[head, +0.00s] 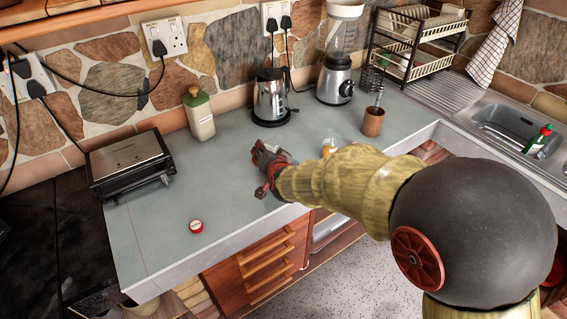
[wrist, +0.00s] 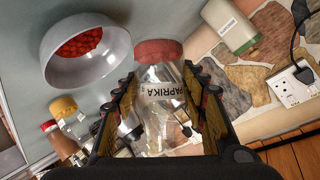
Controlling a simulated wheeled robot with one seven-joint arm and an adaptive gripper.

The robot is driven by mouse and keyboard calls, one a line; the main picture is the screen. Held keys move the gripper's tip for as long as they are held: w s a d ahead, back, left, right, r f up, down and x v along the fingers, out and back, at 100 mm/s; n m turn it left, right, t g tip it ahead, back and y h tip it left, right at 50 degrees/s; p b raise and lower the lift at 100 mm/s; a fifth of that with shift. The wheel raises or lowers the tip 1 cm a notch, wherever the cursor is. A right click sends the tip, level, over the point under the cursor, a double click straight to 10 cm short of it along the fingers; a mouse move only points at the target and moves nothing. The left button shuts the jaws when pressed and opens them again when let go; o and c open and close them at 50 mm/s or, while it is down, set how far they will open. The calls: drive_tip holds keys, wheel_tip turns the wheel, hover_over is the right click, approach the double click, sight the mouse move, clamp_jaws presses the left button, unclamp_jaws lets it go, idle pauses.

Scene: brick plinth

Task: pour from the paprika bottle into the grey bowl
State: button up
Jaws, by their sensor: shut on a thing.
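The paprika bottle (wrist: 160,108) is clear, with a label reading PAPRIKA and a red far end. I cannot tell whether that red is a cap or contents. My gripper (wrist: 165,95) is shut on it, with one finger on each side. In the head view my gripper (head: 266,162) is over the counter, and the bottle is not clearly visible there. The grey bowl (wrist: 113,68) is beyond the bottle's red end, to its left in the wrist view, with something red inside. The two look apart. I cannot make out the bowl in the head view.
A small round red thing (head: 196,227) lies near the front edge. A toaster-like appliance (head: 130,163), cream bottle (head: 199,115), kettle (head: 270,97), blender (head: 336,78) and brown pot (head: 373,122) stand around.

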drive_tip(key=shift+a+r+n+h+p, duration=0.15)
drive_tip(key=shift+a+n+h+p, duration=0.3)
drive_tip(key=shift+p, duration=2.15)
drive_tip(key=p, duration=0.2)
drive_tip(key=n+h+p, duration=0.1)
drive_tip(key=p, duration=0.1)
drive_tip(key=shift+s+a+t, duration=0.15)
drive_tip(key=shift+a+t, duration=0.15)
drive_tip(key=p, duration=0.1)
drive_tip(key=n+h+p, duration=0.1)
drive_tip(key=p, duration=0.1)
drive_tip(key=shift+a, duration=0.25)
drive_tip(key=shift+a+f+n+t+h+p, duration=0.25)
drive_tip(key=shift+f+n+h+p, duration=0.25)
drive_tip(key=shift+n+p, duration=0.4)
drive_tip(key=shift+s, duration=0.1)
